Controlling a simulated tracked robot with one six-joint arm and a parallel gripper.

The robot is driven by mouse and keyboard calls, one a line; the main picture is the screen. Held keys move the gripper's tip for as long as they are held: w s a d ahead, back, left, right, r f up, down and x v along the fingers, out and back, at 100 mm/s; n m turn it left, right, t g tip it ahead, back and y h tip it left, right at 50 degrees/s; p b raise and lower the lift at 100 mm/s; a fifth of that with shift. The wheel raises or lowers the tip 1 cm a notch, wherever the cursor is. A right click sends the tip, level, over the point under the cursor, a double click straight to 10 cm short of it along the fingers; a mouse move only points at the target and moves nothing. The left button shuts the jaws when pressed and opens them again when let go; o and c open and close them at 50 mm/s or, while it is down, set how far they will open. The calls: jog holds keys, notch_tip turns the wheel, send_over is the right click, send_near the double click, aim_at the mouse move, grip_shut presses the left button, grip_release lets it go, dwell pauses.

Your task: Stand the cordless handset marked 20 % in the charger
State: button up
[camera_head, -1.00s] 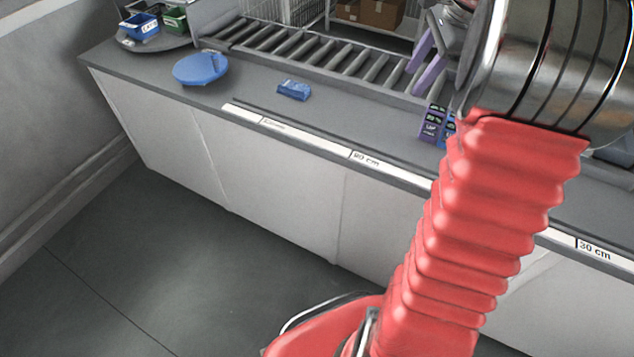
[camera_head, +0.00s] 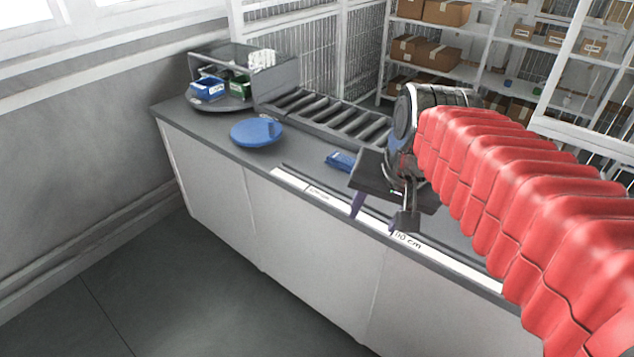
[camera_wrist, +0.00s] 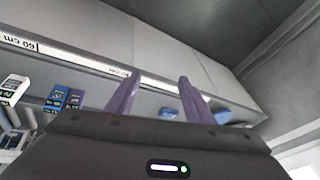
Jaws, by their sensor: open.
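My gripper (camera_head: 375,215) hangs over the front of the counter, its two purple fingers apart and empty. In the wrist view my gripper (camera_wrist: 159,77) also shows open, with nothing between the fingers. At the left of that view stand a white handset (camera_wrist: 14,90), a blue handset (camera_wrist: 55,98) and a purple handset (camera_wrist: 73,99) with dark screens. Their markings are too small to read, so I cannot tell which one says 20 %. In the head view my arm and gripper hide that part of the counter. I cannot make out the charger with certainty.
The grey counter has a white scale strip (camera_head: 330,203) along its front edge. A blue round disc (camera_head: 257,132) and a small blue object (camera_head: 340,161) lie on it. A roller track (camera_head: 335,120) runs behind.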

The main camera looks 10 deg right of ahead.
jog(key=s+a+f+n+t, duration=0.1)
jog(key=s+a+f+n, duration=0.3)
jog(key=s+a+n, duration=0.1)
jog(key=shift+s+a+n, duration=0.35)
jog(key=shift+s+n, duration=0.35)
jog(key=shift+s, duration=0.2)
jog(key=shift+o, duration=0.6)
jog(key=shift+c, duration=0.7)
